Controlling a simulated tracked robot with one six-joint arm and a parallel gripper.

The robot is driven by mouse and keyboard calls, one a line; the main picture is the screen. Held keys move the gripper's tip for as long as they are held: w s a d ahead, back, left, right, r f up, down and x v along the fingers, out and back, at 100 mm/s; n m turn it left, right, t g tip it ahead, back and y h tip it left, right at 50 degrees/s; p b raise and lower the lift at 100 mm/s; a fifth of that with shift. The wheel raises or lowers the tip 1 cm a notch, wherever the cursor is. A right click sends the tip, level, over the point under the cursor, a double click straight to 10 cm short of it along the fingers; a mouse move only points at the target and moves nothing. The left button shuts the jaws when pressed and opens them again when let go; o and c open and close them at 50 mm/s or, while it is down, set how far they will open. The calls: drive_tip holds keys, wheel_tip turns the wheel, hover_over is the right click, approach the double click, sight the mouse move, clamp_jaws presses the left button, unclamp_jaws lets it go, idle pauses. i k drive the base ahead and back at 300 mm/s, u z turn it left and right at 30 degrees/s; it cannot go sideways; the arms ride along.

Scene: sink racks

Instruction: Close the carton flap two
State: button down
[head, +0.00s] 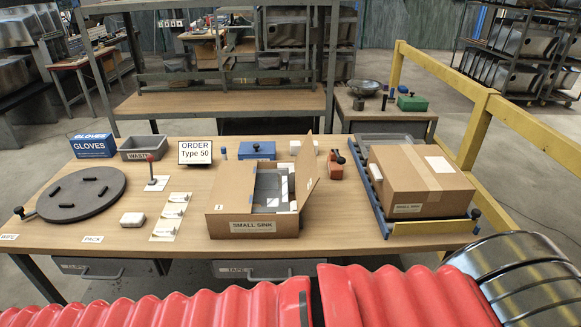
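An open cardboard carton (222,226) labelled SMALL SINK stands on the workbench, near the middle of the view. Its right flap (306,168) stands up and leans outward to the right. A brown panel (232,190) lies over the left part of the top, seemingly a folded-in flap. Grey and white contents (268,188) show through the opening. I cannot tell which flap is number two. My red ribbed arm crosses the bottom of the view, in front of the bench. My gripper is not in view.
A taped carton (420,178) sits on a blue-railed stand (378,205) to the right. A dark turntable (82,192), a waste bin (147,149) and a glove box (93,145) are left. A yellow rail (478,120) borders the right.

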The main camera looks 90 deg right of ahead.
sight(307, 172)
drive_tip(key=u, duration=0.05)
drive_tip(key=k, duration=2.85)
drive_tip(key=z, duration=1.55)
